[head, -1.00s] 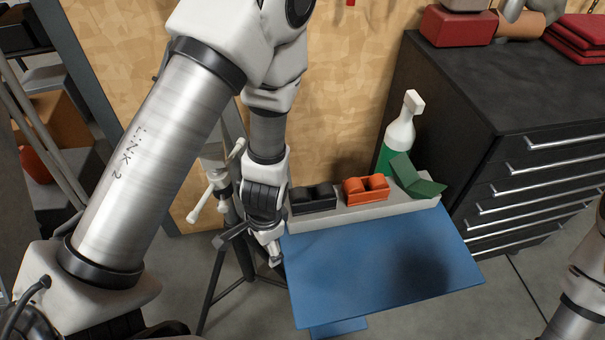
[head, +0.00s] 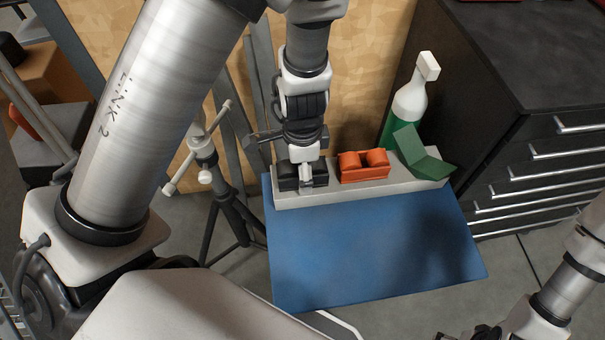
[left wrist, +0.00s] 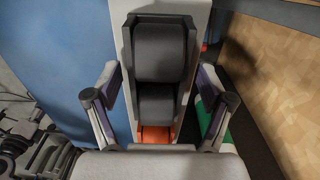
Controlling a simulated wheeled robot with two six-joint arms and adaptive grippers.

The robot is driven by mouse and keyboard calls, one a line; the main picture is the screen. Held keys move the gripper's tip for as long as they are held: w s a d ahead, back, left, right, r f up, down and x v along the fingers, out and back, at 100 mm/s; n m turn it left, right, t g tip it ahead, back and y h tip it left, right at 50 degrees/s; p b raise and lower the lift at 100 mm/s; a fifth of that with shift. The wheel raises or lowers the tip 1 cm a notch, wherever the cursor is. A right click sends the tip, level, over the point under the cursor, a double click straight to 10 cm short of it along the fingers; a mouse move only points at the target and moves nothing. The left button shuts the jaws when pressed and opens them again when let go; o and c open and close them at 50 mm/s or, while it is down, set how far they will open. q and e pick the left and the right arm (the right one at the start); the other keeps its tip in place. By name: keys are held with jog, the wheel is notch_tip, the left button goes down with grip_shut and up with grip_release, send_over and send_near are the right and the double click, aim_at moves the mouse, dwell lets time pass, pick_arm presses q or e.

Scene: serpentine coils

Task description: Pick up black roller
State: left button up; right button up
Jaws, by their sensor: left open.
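The black roller (head: 288,178) sits at the left end of the light grey ledge behind the blue board. In the left wrist view, the black roller (left wrist: 160,52) shows as two dark rounded rolls in a black holder. My left gripper (head: 305,182) is over the black roller in the head view and hides its middle. In the left wrist view my left gripper (left wrist: 159,98) is open, with one finger on each side of the roller and nothing held. My right gripper (head: 485,331) shows only partly at the bottom edge, and its jaws cannot be made out.
An orange roller (head: 364,167) stands right of the black one, then a green angled piece (head: 424,160). A green and white bottle (head: 409,102) stands behind. The blue board (head: 370,250) is bare. A black drawer cabinet (head: 540,130) is at right, a tripod (head: 225,185) at left.

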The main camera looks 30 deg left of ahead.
pick_arm(q)
jog(key=shift+s+r, duration=0.2)
jog(key=shift+s, duration=0.05)
jog(key=c, duration=0.9)
grip_shut()
